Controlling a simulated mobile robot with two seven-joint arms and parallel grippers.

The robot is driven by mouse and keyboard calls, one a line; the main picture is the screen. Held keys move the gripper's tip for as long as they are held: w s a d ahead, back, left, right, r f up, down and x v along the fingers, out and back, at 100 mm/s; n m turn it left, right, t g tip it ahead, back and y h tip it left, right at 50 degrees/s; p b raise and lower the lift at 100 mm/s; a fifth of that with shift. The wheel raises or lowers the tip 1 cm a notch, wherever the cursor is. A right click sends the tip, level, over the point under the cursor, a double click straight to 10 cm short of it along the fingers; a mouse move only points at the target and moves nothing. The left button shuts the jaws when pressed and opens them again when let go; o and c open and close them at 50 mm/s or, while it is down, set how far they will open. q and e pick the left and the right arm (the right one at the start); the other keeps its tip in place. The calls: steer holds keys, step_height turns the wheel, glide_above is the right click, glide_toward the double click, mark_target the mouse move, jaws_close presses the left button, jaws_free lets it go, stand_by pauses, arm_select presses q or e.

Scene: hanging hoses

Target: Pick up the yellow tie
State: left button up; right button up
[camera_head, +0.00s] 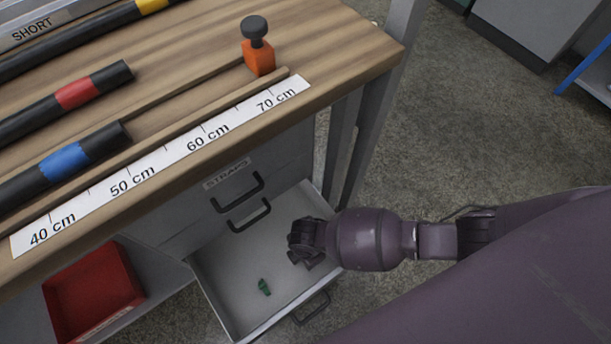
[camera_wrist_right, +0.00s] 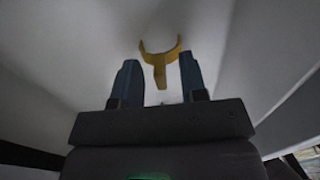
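The yellow tie (camera_wrist_right: 160,64) shows in the right wrist view as a curved, open-topped piece with a short stem. It lies on the pale floor of the open drawer (camera_head: 228,278). My right gripper (camera_wrist_right: 160,70) is open, with its two dark fingers apart on either side of the tie's stem. The tie's curved part reaches past the fingertips. I cannot tell if the fingers touch it. In the head view my right gripper (camera_head: 305,257) is inside the drawer, at its right side, and the tie is hidden there. My left gripper is not in view.
A green tie (camera_head: 264,287) lies in the same drawer, left of my gripper. Drawer walls surround the gripper. The wooden bench (camera_head: 345,62) with a ruler strip (camera_head: 165,165), hoses and an orange stop (camera_head: 258,57) stands above. A red bin (camera_head: 95,292) is at lower left.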

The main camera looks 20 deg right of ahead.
jaws_close()
steer(key=shift+r, duration=0.25)
arm_select(q)
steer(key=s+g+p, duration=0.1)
steer(key=p, duration=0.3)
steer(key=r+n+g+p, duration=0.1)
steer(key=p, duration=0.3)
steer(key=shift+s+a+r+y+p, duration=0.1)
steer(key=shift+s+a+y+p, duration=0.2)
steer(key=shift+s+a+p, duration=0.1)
arm_select(e)
step_height(320, 180, up, 20)
steer(key=shift+f, duration=0.25)
